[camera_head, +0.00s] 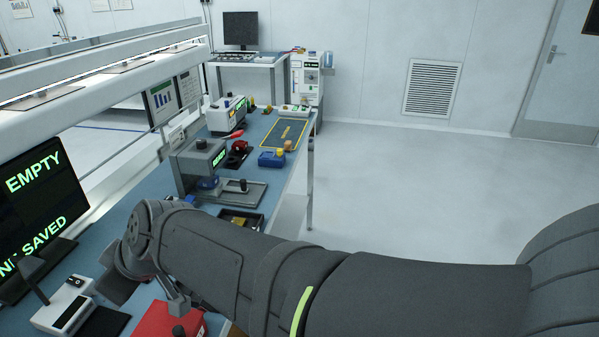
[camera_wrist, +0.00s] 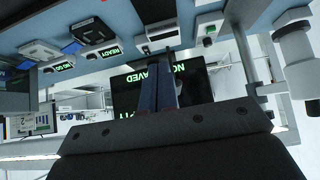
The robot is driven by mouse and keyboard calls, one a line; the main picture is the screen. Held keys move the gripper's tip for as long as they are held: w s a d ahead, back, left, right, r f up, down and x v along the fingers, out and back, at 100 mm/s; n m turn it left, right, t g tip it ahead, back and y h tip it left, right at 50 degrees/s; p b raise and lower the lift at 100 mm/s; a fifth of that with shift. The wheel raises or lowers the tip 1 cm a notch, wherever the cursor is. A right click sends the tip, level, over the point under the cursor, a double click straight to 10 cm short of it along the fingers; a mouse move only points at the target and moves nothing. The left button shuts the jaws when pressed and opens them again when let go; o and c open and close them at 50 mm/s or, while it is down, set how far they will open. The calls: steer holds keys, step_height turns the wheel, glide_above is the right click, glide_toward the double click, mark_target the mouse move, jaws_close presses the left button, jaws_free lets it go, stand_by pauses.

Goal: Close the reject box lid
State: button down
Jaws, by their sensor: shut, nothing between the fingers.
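A red box-like thing (camera_head: 165,319), possibly the reject box, shows at the bottom edge of the head view, partly cut off and partly behind my arm. I cannot tell whether its lid is open or closed. My gripper (camera_wrist: 158,78) shows in the wrist view with its two dark fingers together and nothing between them. It points toward the bench front and a monitor. In the head view my wrist is left of and above the red thing, apart from it in the picture; the fingertips are not clear there. The red thing is not recognisable in the wrist view.
A monitor reading "EMPTY" (camera_head: 35,205) stands at the left. A white device (camera_head: 65,305) sits before it. Along the blue bench are a grey test station (camera_head: 200,160), a dark tray (camera_head: 240,221) and a blue block (camera_head: 271,158). The floor at right is clear.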

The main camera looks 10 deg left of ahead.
steer(key=a+h, duration=0.5)
steer(key=a, duration=0.5)
steer(key=d+v, duration=0.1)
steer(key=v, duration=0.8)
steer(key=w+d+f+m+t+h, duration=0.1)
steer(key=w+d+f+m, duration=0.4)
steer(key=w, duration=0.5)
steer(key=w+d+f+m+t, duration=0.1)
steer(key=w+d+f+m, duration=0.4)
steer(key=w+d, duration=0.3)
steer(key=w+d+f+m+t+h, duration=0.1)
steer(key=w+d+f+m, duration=0.4)
steer(key=w, duration=0.7)
steer(key=shift+w+d+f+t+h, duration=0.3)
steer(key=shift+d+f+t, duration=0.1)
steer(key=shift+d+f, duration=0.4)
steer(key=shift+s+a, duration=0.1)
steer(key=s+a+r+n, duration=0.3)
steer(key=s+a+r, duration=0.1)
steer(key=s+a, duration=0.2)
steer(key=s+a+r+n+g+y, duration=0.1)
steer(key=s+a+r+n, duration=0.3)
steer(key=s+a, duration=0.3)
steer(key=shift+a+y, duration=0.2)
steer(key=shift+y, duration=0.1)
